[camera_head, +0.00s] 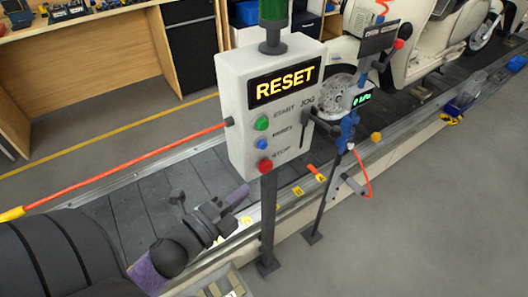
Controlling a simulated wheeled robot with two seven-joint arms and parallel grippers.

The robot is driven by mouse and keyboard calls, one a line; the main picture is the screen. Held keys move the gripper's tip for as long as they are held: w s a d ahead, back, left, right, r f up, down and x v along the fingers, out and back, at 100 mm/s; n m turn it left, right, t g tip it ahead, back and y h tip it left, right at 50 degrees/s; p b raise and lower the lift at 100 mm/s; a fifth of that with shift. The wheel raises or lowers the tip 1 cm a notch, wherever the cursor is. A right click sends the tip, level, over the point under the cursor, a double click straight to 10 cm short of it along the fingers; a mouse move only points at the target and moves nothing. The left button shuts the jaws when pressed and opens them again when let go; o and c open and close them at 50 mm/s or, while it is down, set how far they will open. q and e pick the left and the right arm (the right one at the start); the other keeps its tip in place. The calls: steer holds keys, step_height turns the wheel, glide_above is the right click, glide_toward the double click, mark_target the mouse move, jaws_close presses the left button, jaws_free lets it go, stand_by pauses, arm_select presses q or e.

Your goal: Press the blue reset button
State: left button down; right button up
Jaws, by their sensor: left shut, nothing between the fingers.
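The blue reset button (262,144) sits on the front of a white control box (232,92), between a green button (262,123) above and a red button (265,166) below. The box stands on a dark post, and its display (284,82) reads RESET in yellow letters. My left gripper (238,196) is below and left of the box, apart from the buttons, with its fingers shut and empty. My right gripper is not in view.
A slat conveyor (120,204) runs behind the box, with a white scooter (420,50) on it at the upper right. A second post (328,190) with a blue tool stands right of the box. A red cable (120,168) reaches the box's left side. Grey floor (430,220) at right is clear.

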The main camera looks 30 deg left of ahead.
mark_target(261, 155)
arm_select(q)
steer(key=w, duration=0.3)
steer(key=w+a, duration=0.1)
steer(key=w, duration=0.3)
steer(key=w+a, duration=0.1)
steer(key=w, duration=0.3)
steer(key=shift+a, duration=0.15)
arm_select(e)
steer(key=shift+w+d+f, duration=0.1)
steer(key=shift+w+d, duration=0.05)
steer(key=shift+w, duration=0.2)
arm_select(q)
steer(key=shift+a, duration=0.1)
